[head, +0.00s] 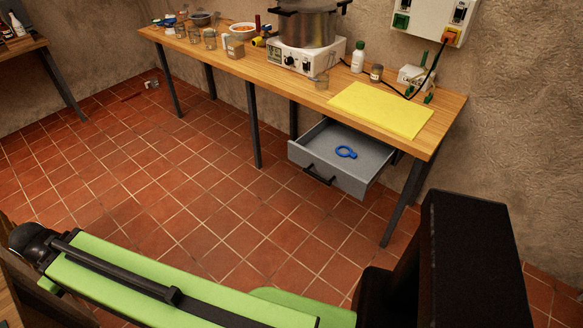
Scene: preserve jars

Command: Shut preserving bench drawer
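The preserving bench (205,62) is a long wooden-topped table on dark metal legs against the wall. Its grey drawer (345,160) hangs under the right part of the bench top and stands pulled out. The drawer has a dark bar handle (319,174) on its front. A blue ring-shaped item (346,152) lies inside the drawer. My green and black arm stretches across the bottom of the head view, well in front of the drawer and apart from it. My gripper cannot be made out in this view.
A yellow mat (381,109) lies on the bench above the drawer. A large pot (305,25) stands on a white heater (306,57), with jars and bowls to its left. The tiled floor (150,190) before the bench is mostly clear. Another table (25,45) stands far left.

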